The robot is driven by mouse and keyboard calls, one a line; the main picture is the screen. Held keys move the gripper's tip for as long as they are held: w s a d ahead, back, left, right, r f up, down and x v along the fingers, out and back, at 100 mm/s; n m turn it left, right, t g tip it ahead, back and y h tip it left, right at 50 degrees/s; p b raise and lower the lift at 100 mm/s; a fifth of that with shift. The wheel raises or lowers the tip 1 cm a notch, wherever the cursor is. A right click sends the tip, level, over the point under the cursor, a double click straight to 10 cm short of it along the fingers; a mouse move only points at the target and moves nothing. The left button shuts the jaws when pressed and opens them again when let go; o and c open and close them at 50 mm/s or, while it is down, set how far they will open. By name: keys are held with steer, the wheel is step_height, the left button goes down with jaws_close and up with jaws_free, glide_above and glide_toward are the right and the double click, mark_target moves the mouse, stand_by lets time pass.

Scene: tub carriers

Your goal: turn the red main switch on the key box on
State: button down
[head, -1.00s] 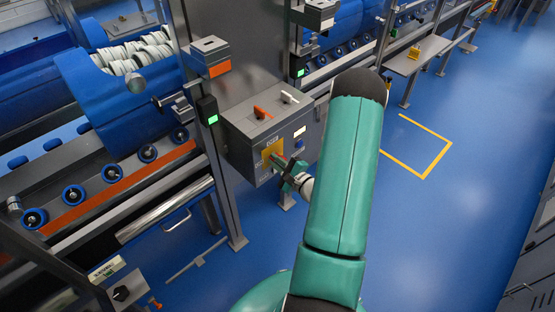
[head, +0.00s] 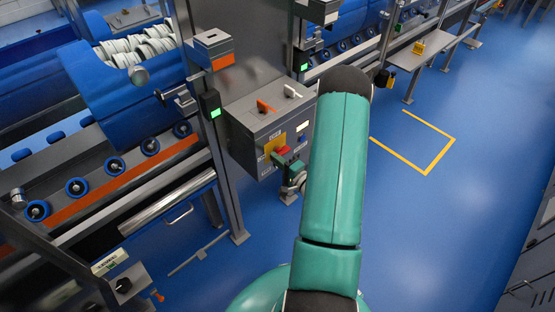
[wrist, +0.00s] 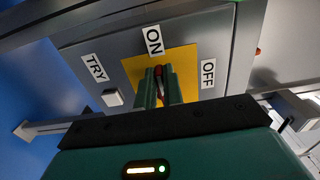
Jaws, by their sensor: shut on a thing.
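The key box (head: 240,130) is a grey box on a post, with a yellow plate (head: 267,147) on its front. The plate also shows in the wrist view (wrist: 134,68), with ON above it, OFF to the right and TRY to the left. The red main switch (wrist: 158,71) shows as a small red end between my fingers, just below the ON label; it also shows in the head view (head: 282,150). My gripper (wrist: 158,84) is shut on it, green fingers on either side. The fingers hide most of the switch, so its exact angle is hard to read.
An orange lever (head: 265,106) and a white lever (head: 292,91) are on the box's top. A white button (wrist: 112,97) sits beside TRY. A roller conveyor with a blue tub (head: 120,75) stands left. Blue floor is open to the right.

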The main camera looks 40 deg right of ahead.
steer(key=shift+s+f, duration=0.1)
steer(key=c, duration=1.5)
jaws_free()
steer(key=s, duration=1.3)
steer(key=shift+s+d, duration=0.15)
steer(key=shift+s, duration=0.2)
